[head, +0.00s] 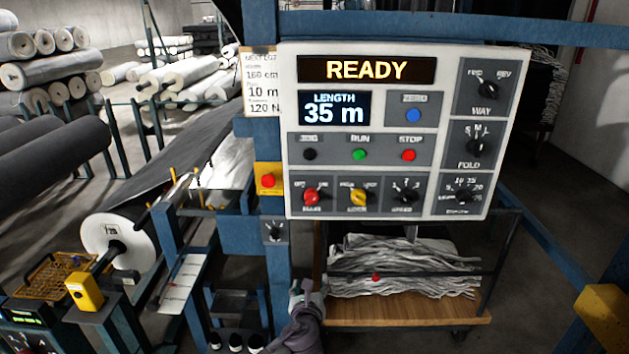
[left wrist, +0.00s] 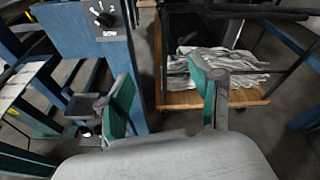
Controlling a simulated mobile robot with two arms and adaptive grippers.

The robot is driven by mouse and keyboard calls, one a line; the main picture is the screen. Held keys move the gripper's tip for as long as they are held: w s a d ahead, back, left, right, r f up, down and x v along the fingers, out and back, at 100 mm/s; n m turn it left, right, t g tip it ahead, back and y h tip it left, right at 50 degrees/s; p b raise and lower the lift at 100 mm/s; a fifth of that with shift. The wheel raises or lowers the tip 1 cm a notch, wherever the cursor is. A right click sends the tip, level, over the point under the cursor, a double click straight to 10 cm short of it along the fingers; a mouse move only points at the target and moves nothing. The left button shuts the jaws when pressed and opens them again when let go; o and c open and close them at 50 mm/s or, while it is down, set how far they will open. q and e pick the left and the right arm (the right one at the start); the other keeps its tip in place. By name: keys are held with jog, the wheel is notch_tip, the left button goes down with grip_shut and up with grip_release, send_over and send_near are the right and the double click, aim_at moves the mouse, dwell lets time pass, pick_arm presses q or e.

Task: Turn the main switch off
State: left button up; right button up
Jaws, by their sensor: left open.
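The main switch (head: 311,197) is a red rotary knob at the lower left of the white control panel (head: 462,209). Its label is blurred, and I cannot tell for sure which mark it points to. My left gripper (head: 308,287) is below the panel, beside the blue post, well apart from the switch. In the left wrist view its two green-padded fingers (left wrist: 165,95) stand wide apart with nothing between them. The main switch does not show in that view. My right gripper is in neither view.
A yellow knob (head: 358,198) and a black speed knob (head: 405,196) sit right of the switch. A red button on a yellow box (head: 268,180) is left of it. A lower dial (head: 274,231) is on the post. A cart (head: 400,312) with grey cloth stands below.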

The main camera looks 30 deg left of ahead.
aim_at(311, 202)
pick_arm(q)
notch_tip(311, 202, up, 16)
jog(key=m+t+y+p, duration=0.2)
jog(key=m, duration=0.1)
jog(key=p+x, duration=0.2)
jog(key=x, duration=1)
jog(key=shift+a+r, duration=0.1)
jog(key=shift+p+x, duration=0.35)
jog(key=shift+x, duration=0.5)
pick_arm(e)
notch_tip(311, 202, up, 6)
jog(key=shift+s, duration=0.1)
pick_arm(q)
jog(key=c, duration=1.2)
jog(key=shift+o, duration=0.2)
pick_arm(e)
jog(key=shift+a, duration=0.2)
